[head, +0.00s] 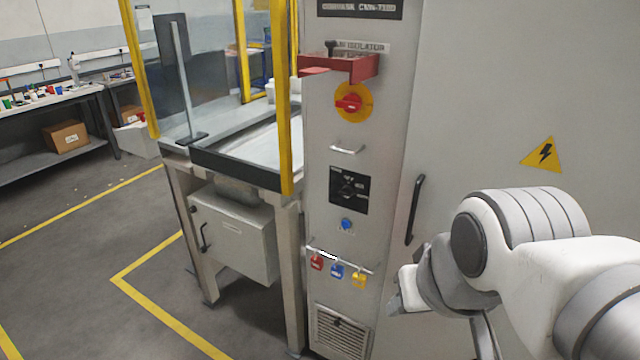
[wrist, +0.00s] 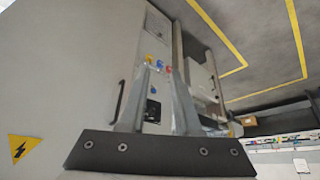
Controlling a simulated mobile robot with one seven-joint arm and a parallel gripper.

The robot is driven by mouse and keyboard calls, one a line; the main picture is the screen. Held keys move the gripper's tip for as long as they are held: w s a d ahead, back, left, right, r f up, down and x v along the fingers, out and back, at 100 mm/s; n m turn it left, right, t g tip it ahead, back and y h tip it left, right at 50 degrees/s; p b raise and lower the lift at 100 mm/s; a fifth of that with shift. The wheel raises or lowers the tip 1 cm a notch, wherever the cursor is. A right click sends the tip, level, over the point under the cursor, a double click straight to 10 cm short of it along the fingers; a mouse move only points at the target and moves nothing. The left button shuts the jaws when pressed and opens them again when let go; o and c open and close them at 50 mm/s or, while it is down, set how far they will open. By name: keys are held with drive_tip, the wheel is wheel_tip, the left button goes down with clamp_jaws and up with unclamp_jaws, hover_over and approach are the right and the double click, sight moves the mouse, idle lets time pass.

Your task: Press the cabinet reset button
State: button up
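A small round blue button (head: 346,224) sits on the grey cabinet's (head: 393,90) narrow front panel, below a black rotary switch (head: 348,190) and above a row of padlocks. Its label is too small to read. In the wrist view the cabinet appears upside down, and a small blue spot between the fingers looks like the button (wrist: 153,90). My gripper (head: 397,303) is to the right of and lower than the button in the head view, apart from the panel. In the wrist view its two fingers (wrist: 159,70) stand apart with nothing between them.
Red, blue and yellow padlocks (head: 337,271) hang from a rail below the button. A red isolator knob (head: 349,103) and a red bracket (head: 350,68) are above. A black door handle (head: 415,210) stands right of the panel. A yellow-framed workstation (head: 285,150) adjoins at left; floor beyond is open.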

clamp_jaws()
idle(1.2)
